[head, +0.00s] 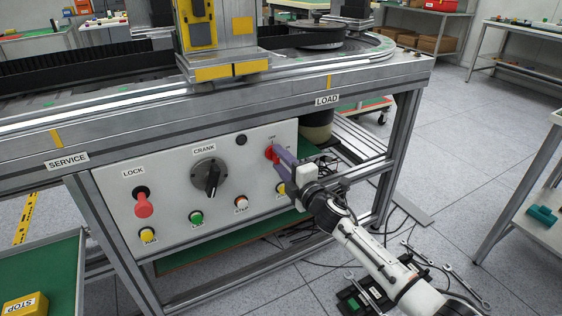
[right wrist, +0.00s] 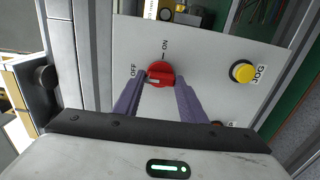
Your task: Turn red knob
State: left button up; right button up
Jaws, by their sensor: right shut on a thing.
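The red knob (head: 270,154) is on the right side of the pale control panel (head: 222,165). In the right wrist view the round red knob (right wrist: 162,70) sits between OFF and ON labels, and its pale mark points left, toward the OFF side. My right gripper (head: 278,155) reaches in from the lower right. Its two purple fingers (right wrist: 161,81) are shut on the knob, one on each side, and partly hide it in the head view. My left gripper is not in view.
A yellow JOG button (right wrist: 243,71) is near the red knob. Cables and wrenches (head: 415,252) lie on the floor below my right arm.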

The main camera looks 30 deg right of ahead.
jog(key=o, duration=1.1)
jog(key=shift+c, duration=0.2)
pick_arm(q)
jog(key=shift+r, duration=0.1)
pick_arm(e)
jog(key=shift+s, duration=0.1)
jog(key=shift+s, duration=0.35)
pick_arm(q)
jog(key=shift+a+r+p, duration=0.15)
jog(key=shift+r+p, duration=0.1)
jog(key=shift+p, duration=0.7)
pick_arm(e)
jog(key=s, duration=0.9)
jog(key=shift+s, duration=0.25)
